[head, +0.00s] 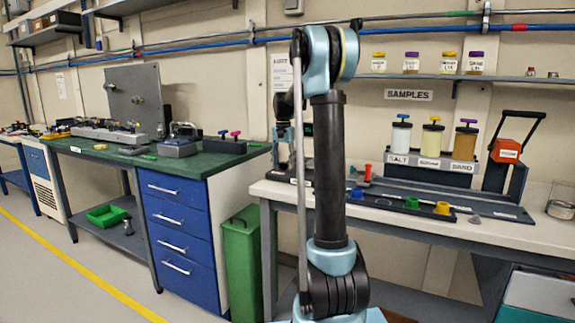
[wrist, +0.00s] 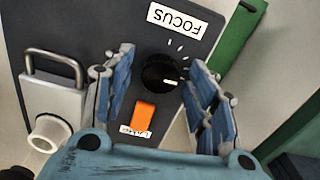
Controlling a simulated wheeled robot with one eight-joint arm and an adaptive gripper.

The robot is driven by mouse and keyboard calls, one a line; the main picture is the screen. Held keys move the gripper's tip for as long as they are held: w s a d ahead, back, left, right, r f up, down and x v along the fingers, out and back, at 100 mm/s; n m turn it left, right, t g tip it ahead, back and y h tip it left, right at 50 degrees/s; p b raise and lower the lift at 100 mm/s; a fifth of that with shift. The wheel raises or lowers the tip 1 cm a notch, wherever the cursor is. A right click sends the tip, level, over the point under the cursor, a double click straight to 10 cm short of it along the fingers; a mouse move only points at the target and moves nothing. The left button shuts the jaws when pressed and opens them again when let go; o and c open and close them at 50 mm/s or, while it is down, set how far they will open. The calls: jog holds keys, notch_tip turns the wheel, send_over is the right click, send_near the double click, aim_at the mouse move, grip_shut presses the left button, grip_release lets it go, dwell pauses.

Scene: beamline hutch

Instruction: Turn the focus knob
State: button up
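The focus knob (wrist: 160,73) is a round black dial with a white pointer mark, on a dark panel. A white label (wrist: 178,19) reading FOCUS, upside down in the wrist view, sits beyond it. My gripper (wrist: 162,61) is open, with one blue finger on each side of the knob and visible gaps between. I cannot tell how far the fingertips are above the panel. An orange switch (wrist: 143,116) with a small label is on the same panel, near the gripper's palm. In the head view my gripper (head: 283,136) is partly hidden behind my arm, above the white bench.
On the white bench (head: 268,189), a rack with several coloured knobs and labelled sample jars (head: 433,138) stand right of my arm.

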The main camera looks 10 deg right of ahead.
aim_at(283, 163)
notch_tip(283, 163, up, 12)
dwell(0.7)
jog(key=shift+f, duration=0.1)
jog(key=s+f+n, duration=0.1)
jog(key=s+f, duration=0.2)
jog(key=s, duration=0.5)
jog(key=s+d+f+n+t, duration=0.1)
jog(key=s+f, duration=0.2)
jog(key=s, duration=0.6)
jog(key=s+f+n, duration=0.1)
jog(key=s+f, duration=0.2)
jog(key=s, duration=0.5)
jog(key=s+f+n+t, duration=0.1)
jog(key=s+f+n, duration=0.2)
jog(key=s+f, duration=1.6)
jog(key=shift+s+d+f, duration=0.15)
jog(key=shift+s+d, duration=0.1)
jog(key=shift+d, duration=0.1)
